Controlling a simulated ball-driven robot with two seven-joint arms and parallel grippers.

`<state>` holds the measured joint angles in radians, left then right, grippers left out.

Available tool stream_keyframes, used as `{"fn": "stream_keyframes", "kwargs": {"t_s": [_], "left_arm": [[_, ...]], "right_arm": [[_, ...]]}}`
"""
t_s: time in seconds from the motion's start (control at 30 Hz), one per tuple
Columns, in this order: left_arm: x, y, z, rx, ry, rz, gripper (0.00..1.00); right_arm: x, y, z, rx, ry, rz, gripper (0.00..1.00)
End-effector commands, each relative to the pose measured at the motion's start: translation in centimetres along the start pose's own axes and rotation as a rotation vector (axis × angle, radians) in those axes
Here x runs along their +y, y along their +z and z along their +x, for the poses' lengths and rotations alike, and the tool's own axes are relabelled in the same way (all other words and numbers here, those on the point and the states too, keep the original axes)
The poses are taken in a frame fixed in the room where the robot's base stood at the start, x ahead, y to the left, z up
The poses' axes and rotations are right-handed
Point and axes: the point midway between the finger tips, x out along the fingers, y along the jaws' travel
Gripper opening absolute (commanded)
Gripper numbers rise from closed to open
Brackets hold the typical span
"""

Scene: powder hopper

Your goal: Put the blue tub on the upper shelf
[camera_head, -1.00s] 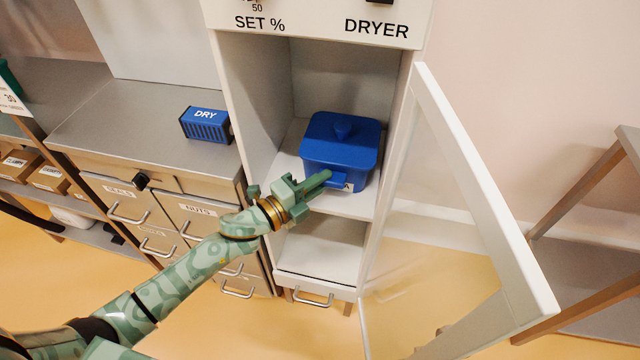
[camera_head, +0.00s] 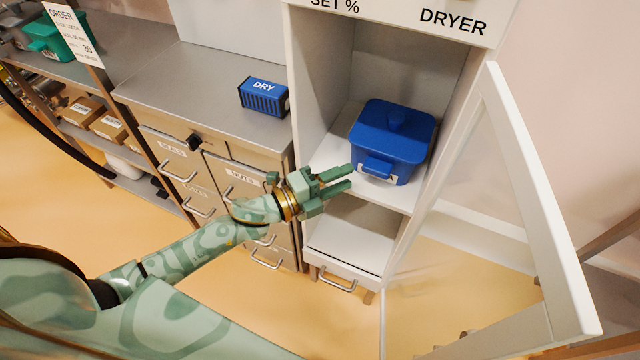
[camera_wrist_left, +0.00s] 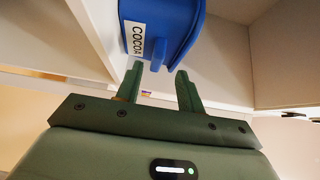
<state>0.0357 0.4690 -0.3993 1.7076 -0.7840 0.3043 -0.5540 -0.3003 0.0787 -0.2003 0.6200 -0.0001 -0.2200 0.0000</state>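The blue tub (camera_head: 391,137) has a lid with a knob and a front handle. It stands upright on the upper shelf (camera_head: 335,154) inside the open dryer cabinet. In the left wrist view the tub (camera_wrist_left: 182,22) shows a label reading COCOA. My left gripper (camera_head: 345,179) is just in front and to the left of the tub, its two fingers spread with nothing between them. In the left wrist view the fingertips (camera_wrist_left: 160,72) are apart, short of the tub and not closed on it. My right gripper is not in view.
The glass-paned dryer door (camera_head: 520,200) stands open to the right. A lower shelf (camera_head: 352,236) is empty. A blue DRY box (camera_head: 264,97) sits on the grey counter (camera_head: 190,85) at left. A green tub (camera_head: 55,40) stands at far left.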

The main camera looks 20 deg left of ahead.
Motion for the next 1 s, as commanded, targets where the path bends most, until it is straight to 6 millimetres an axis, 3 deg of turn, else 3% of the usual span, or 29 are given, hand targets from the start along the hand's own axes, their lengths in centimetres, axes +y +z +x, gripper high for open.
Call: {"fn": "stream_keyframes", "kwargs": {"t_s": [0.1, 0.3, 0.57, 0.67, 0.77, 0.87, 0.93, 1.0], "left_arm": [[0.0, 0.0, -2.8, -0.001, 0.002, -0.002, 0.38], [0.0, 0.0, -5.4, -0.001, 0.0, -0.002, 0.38], [0.0, 0.0, -5.9, 0.0, -0.001, 0.0, 0.38], [1.1, 0.4, -6.1, -0.024, 0.02, -0.033, 0.38], [6.0, 1.8, -7.4, -0.127, 0.106, -0.172, 0.38], [14.8, 2.9, -11.0, -0.319, 0.256, -0.421, 0.38], [22.1, 2.2, -15.3, -0.49, 0.383, -0.627, 0.38], [28.6, -0.1, -20.4, -0.667, 0.508, -0.825, 0.38]], "right_arm": [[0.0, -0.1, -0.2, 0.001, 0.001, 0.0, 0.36], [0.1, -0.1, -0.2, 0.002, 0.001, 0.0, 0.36], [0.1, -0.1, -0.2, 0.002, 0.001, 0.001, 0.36], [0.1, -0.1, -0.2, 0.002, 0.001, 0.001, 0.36], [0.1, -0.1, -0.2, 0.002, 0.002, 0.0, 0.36], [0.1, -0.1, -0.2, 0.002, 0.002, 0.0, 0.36], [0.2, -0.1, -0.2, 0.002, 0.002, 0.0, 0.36], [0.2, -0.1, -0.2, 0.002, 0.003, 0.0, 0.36]]}}
